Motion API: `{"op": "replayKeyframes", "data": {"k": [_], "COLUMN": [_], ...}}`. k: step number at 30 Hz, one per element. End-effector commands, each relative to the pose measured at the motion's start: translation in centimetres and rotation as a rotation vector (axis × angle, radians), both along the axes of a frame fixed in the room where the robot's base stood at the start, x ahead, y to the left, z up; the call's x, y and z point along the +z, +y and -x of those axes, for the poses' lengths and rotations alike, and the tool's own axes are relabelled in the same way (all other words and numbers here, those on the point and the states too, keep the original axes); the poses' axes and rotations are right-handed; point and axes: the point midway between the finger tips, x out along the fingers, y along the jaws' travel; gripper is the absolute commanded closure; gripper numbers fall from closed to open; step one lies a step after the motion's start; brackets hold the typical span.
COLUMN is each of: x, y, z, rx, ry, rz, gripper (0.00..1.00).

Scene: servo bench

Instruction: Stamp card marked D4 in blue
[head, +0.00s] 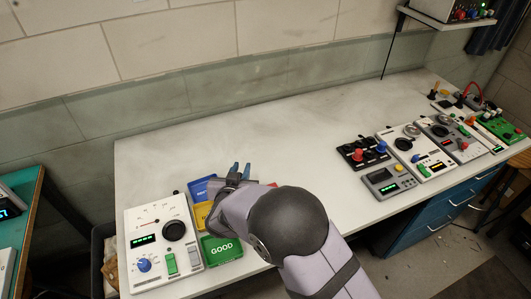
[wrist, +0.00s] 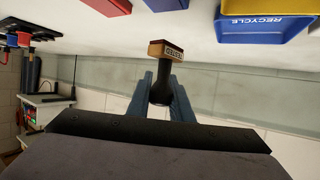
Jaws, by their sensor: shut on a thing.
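My gripper (head: 240,171) is over the front left part of the bench, near the coloured bins. In the wrist view my gripper (wrist: 161,82) is shut on a stamp (wrist: 169,50), around its black handle. The stamp has a wooden block with a printed label too small to read surely. The block points towards the white bench top, which shows at the top of the wrist view. No card marked D4 can be made out in either view. A flat blue thing (wrist: 190,3) and a red thing (wrist: 108,5) show only partly at the wrist view's top edge.
A blue bin (head: 201,187), a yellow bin (head: 199,214) and a green bin marked GOOD (head: 222,248) stand by a white meter panel (head: 144,217). The blue bin reads RECYCLE in the wrist view (wrist: 265,25). Several devices (head: 424,150) fill the right end. The bench's middle is clear.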

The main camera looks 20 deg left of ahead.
Motion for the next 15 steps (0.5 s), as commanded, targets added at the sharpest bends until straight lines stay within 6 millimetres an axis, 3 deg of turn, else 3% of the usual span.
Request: {"op": "replayKeyframes", "data": {"k": [3, 15], "x": [-0.2, 1.3], "y": [0.8, -1.8], "z": [1.2, -0.4], "rx": [-0.029, -0.216], "ry": [-0.001, -0.001], "rz": [0.000, -0.001], "gripper": [0.95, 0.95]}}
